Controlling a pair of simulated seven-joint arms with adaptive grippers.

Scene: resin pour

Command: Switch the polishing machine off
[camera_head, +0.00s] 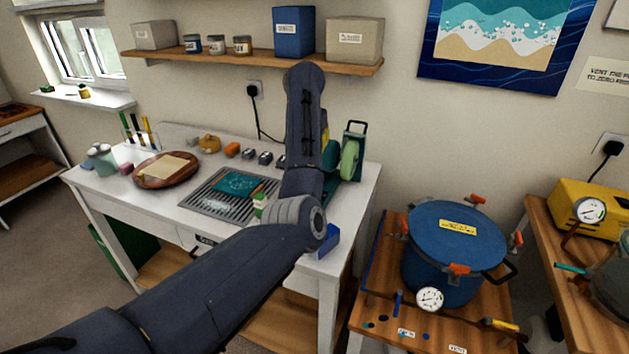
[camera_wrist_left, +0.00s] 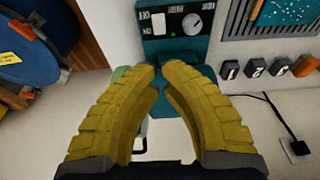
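The polishing machine is teal with a pale green wheel (camera_head: 349,157). It stands at the right end of the white workbench, partly hidden behind my arm in the head view. In the head view my arm mostly hides this gripper. My right gripper is not in view.
A slotted tray (camera_head: 212,205) with a teal piece, small dark blocks (camera_head: 264,158) and a wooden plate (camera_head: 139,180) are on the bench. A blue pressure pot (camera_head: 455,250) stands to the right. A shelf (camera_head: 250,64) with boxes hangs above.

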